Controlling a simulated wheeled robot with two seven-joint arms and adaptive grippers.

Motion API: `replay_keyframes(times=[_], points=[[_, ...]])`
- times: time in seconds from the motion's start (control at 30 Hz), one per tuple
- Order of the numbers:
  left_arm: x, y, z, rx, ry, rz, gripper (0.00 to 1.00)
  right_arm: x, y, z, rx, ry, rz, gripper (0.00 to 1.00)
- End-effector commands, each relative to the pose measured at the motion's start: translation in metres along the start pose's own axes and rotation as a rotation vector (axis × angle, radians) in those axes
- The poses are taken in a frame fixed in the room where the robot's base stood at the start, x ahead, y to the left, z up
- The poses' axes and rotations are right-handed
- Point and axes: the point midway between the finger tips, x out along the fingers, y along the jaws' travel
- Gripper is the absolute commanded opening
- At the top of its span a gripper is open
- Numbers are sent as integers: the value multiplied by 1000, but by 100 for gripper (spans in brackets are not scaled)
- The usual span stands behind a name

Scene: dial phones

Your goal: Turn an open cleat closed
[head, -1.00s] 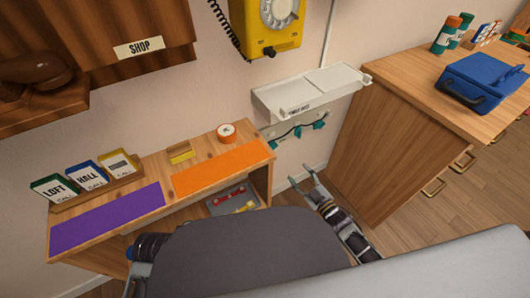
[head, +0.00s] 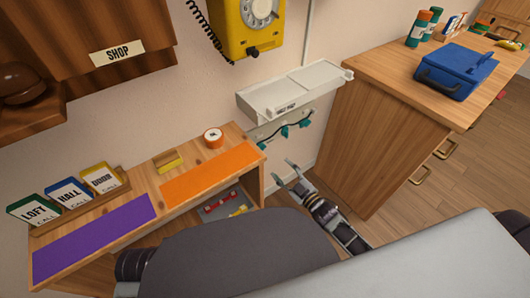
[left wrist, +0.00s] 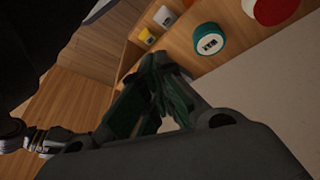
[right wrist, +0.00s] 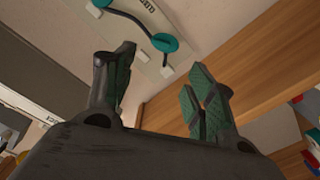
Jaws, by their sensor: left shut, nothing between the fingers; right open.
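Teal cleats (head: 286,130) sit in a row on a pale strip on the wall below the white shelf, with a dark cord running along them. The right wrist view shows a teal cleat (right wrist: 165,42) with the dark cord reaching it, beyond my fingers. Whether each cleat is open or closed is too small to tell. My right gripper (head: 283,172) is open and empty, just below the cleat row and apart from it; its spread fingers also show in the right wrist view (right wrist: 158,72). My left gripper (left wrist: 157,65) is shut and empty, away from the cleats.
The white shelf (head: 295,88) overhangs the cleats, with the yellow dial phone (head: 245,28) above. A wooden cabinet (head: 375,150) stands close on the right, with a blue box (head: 458,72) on top. A low wooden bench (head: 245,150) stands at left. A WAX jar (left wrist: 209,40) is near my left gripper.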

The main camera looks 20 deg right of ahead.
Motion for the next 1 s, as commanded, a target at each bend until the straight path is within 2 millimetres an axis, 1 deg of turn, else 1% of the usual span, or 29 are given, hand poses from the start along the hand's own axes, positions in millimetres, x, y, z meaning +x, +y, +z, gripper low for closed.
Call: replay_keyframes(times=[0.27, 0.4, 0.73, 1.0], points=[[14, 2, -2, -6, 35, 16, 0, 25, 0, 0, 0, 2, 0, 55], [26, 3, 3, -11, 41, 25, 0, 38, 0, 0, -1, 2, 0, 55], [46, 6, 13, -24, 63, 46, 0, 67, 0, 0, -1, 2, 0, 55], [59, 8, 10, -32, 103, 59, 0, 90, -1, 0, 0, 2, 0, 55]])
